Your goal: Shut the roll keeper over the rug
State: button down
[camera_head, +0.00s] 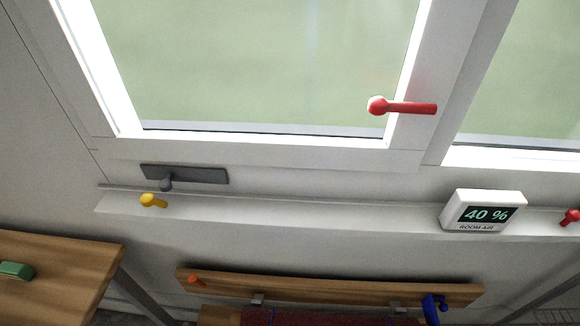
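A strip of dark red fabric, which looks like the rug (310,317), shows at the bottom edge, cut off by the frame. Just above it is a long wooden board (330,287) with a small orange knob (195,280) at its left end and two grey metal brackets along its lower edge. A blue part (432,308) sits at the board's right end. I cannot tell for certain which of these is the roll keeper, or whether it is open or shut. My gripper is not in view.
A window with a red handle (402,107) fills the top. Below it, a white ledge (300,213) carries a yellow knob (152,201), a display reading 40 % (484,212) and a red knob (570,217). A wooden table (70,265) with a green item (15,270) stands left.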

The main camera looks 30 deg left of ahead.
aim_at(193, 278)
jog(key=u, duration=2.2)
jog(key=k, duration=0.5)
jog(key=z, duration=0.4)
jog(key=i, duration=0.4)
jog(key=u, duration=0.4)
